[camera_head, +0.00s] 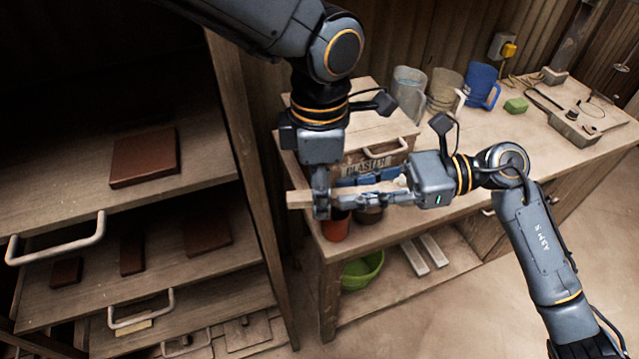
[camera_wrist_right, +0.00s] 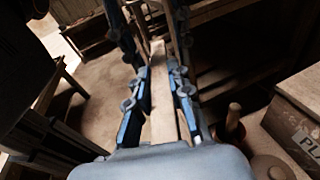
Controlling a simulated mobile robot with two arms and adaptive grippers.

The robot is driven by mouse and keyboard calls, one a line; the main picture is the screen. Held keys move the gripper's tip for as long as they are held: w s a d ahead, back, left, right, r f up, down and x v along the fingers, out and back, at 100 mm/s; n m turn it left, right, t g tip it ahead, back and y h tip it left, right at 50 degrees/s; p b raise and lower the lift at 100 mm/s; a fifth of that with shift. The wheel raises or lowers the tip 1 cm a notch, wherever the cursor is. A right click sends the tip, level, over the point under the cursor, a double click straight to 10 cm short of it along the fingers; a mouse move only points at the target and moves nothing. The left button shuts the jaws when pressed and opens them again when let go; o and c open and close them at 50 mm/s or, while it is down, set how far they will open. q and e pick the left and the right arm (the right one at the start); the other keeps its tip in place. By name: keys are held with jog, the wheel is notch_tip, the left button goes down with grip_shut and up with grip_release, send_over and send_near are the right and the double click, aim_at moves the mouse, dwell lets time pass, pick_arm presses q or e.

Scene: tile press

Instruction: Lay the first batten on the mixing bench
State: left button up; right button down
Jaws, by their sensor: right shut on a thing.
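The batten (camera_head: 298,198) is a pale wooden strip held level in the air at the bench's front left corner. My right gripper (camera_head: 372,192) is shut on the batten, its fingers along the strip's two sides. In the right wrist view the batten (camera_wrist_right: 162,100) runs lengthwise between my right gripper's fingers (camera_wrist_right: 160,88) and out beyond them. My left gripper (camera_head: 321,208) points down at the batten's left part; its fingers overlap the strip, and their grip is unclear. The mixing bench (camera_head: 455,135) is a wooden bench with a bare strip of top along its front.
A green bowl (camera_head: 362,271) and pale strips (camera_head: 414,258) lie below. Shelves with brown tiles (camera_head: 145,158) stand left.

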pick_arm(q)
grip_shut()
pick_arm(e)
jog(key=c, duration=1.1)
grip_release()
jog(key=shift+c, duration=0.2)
